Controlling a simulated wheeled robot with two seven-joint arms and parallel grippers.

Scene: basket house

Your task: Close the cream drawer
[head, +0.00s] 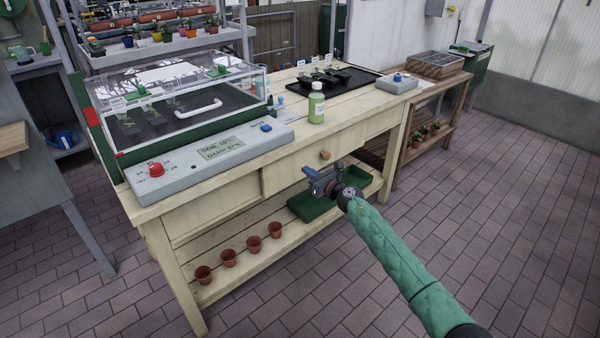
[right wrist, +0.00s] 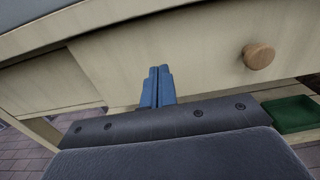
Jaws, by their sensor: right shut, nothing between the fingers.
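The cream drawer (head: 292,168) is in the front of the pale wooden workbench, with a round wooden knob (head: 325,155). Its front stands slightly proud of the panel to its left, so it looks a little open. In the right wrist view the drawer front (right wrist: 180,55) fills the upper middle, with the knob (right wrist: 258,56) to the right. My right gripper (head: 308,173) is shut and empty, its blue fingertips (right wrist: 158,70) pointing at the drawer front, left of and below the knob. I cannot tell whether they touch it. My left gripper is out of view.
The bench top holds a propagator box (head: 180,100), a grey control panel (head: 210,150), a green bottle (head: 316,103) and a black tray (head: 345,82). On the lower shelf are several terracotta pots (head: 228,257) and a green tray (head: 318,207). The brick floor right of the bench is clear.

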